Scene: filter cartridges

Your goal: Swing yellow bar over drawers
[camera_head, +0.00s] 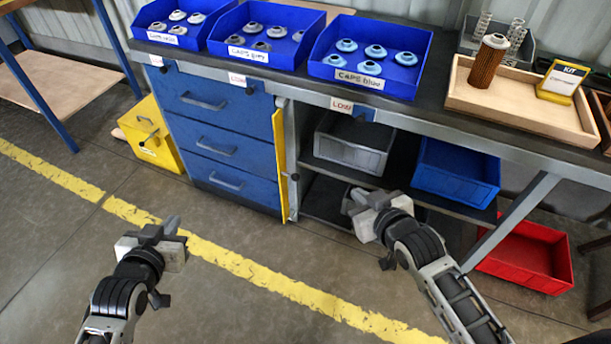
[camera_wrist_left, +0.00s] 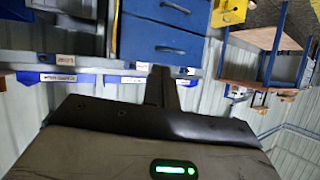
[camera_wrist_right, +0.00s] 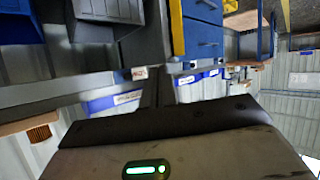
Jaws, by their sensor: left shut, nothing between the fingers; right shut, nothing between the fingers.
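The yellow bar (camera_head: 281,165) is a tall narrow upright strip at the right edge of the blue drawer unit (camera_head: 227,128). It stands beside the drawer fronts, with a small dark knob on its right side; the drawer fronts are uncovered. It also shows in the right wrist view (camera_wrist_right: 177,30). My left gripper (camera_head: 172,224) is shut and empty, over the floor in front of the drawers. My right gripper (camera_head: 357,197) is shut and empty, in front of the open shelves, right of the bar and apart from it.
Blue cap bins (camera_head: 370,88) and a wooden tray (camera_head: 520,118) with a filter cartridge (camera_head: 488,62) stand on the bench top. Grey (camera_head: 350,152) and blue (camera_head: 455,190) crates fill the shelf. A red crate (camera_head: 525,262) and a yellow box (camera_head: 150,140) stand on the floor.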

